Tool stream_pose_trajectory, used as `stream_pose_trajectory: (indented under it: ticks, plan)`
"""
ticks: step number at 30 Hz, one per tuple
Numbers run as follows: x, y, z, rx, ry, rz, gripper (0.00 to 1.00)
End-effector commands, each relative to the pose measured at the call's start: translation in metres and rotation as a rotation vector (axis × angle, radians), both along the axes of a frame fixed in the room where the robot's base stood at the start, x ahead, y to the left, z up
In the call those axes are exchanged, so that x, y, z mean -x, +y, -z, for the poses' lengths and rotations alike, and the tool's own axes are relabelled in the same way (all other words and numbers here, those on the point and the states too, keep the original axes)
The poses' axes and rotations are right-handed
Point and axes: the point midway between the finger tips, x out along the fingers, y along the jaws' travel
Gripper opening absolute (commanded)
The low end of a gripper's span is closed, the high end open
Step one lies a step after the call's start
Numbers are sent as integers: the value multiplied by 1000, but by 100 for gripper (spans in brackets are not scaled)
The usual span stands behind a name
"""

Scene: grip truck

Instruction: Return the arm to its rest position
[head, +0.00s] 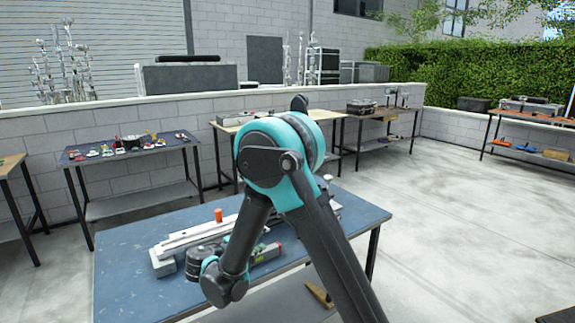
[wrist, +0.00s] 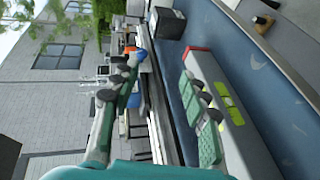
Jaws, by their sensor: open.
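My arm is bent over the blue work table (head: 125,262) in the head view, its elbow high and its forearm hanging down to the table's front part. My gripper (wrist: 165,72) shows in the wrist view with two teal and grey fingers spread apart, and nothing sits between them. In the head view the fingers are mostly hidden behind my wrist. A grey bar with a yellow-green label and a red end (wrist: 232,118) lies on the table close beside the right-hand finger; I cannot tell if they touch.
Long pale bars (head: 190,238) and an orange-topped item (head: 218,214) lie on the table near my forearm. A black box (wrist: 167,22) shows in the wrist view. Other benches (head: 130,150) stand along the low block wall. Open concrete floor (head: 450,220) lies at right.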

Motion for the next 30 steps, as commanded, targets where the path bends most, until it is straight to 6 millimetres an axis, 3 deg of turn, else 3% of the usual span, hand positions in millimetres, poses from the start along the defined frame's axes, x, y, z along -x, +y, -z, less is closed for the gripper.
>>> stream_pose_trajectory:
  ticks: [8,14,21,25,30]
  plan:
    - [-5,-63,1,-94,108,67,45]
    - [8,-135,7,-233,222,151,45]
    - [57,-222,22,-500,352,273,45]
    - [93,-254,31,-659,392,336,45]
    - [142,-278,43,-883,408,412,45]
